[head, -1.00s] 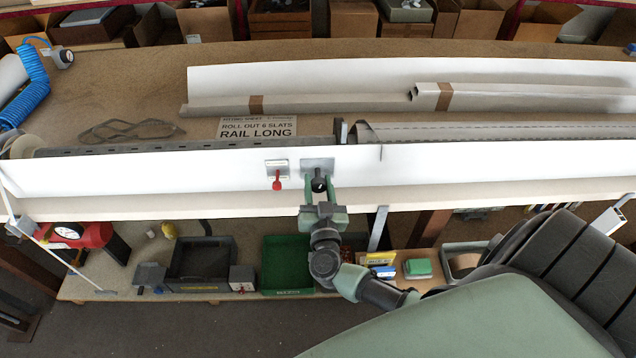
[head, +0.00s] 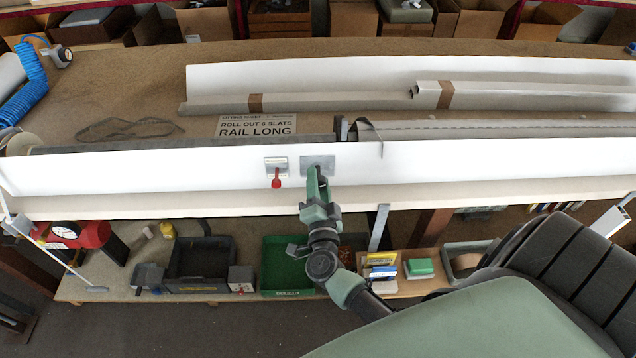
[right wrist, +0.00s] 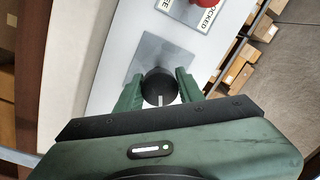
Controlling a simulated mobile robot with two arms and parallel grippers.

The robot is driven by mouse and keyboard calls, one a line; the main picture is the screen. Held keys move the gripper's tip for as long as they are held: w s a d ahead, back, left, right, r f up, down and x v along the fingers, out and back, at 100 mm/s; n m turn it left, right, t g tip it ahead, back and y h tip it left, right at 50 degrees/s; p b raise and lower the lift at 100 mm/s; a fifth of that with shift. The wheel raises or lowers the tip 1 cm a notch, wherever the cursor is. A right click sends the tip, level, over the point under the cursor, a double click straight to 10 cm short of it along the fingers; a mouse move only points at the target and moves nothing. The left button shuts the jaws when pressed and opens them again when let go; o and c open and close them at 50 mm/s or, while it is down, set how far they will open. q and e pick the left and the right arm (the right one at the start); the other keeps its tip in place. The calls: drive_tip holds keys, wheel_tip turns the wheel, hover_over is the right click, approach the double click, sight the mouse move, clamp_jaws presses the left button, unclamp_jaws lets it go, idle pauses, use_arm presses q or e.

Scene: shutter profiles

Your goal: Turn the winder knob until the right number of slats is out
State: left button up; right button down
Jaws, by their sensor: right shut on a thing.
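The black winder knob (right wrist: 160,88) sits on a square grey plate (head: 319,163) on the white front rail (head: 450,160). My right gripper (head: 315,172) is shut on the knob, one finger on each side, as the right wrist view (right wrist: 159,82) shows. In the head view the gripper hides the knob. A sheet (head: 257,126) reads "ROLL OUT 6 SLATS, RAIL LONG". The pale slat curtain (head: 500,131) lies behind the rail at right; I cannot count its slats. My left gripper is not in view.
A red lever (head: 276,179) on a small labelled plate stands just left of the knob; its label (right wrist: 208,14) reads "LOCKED" in the wrist view. A pale profile (head: 530,97) lies behind. A green bin (head: 285,262) and a dark tray (head: 202,262) stand below.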

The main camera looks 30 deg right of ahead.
drive_tip(key=shift+f+m, duration=0.15)
drive_tip(key=shift+m, duration=0.15)
idle(0.4)
drive_tip(key=c, duration=0.9)
unclamp_jaws()
drive_tip(key=shift+s, duration=0.1)
drive_tip(key=shift+s+a, duration=0.2)
drive_tip(key=shift+s, duration=0.05)
drive_tip(key=b+v, duration=0.2)
drive_tip(key=v, duration=0.5)
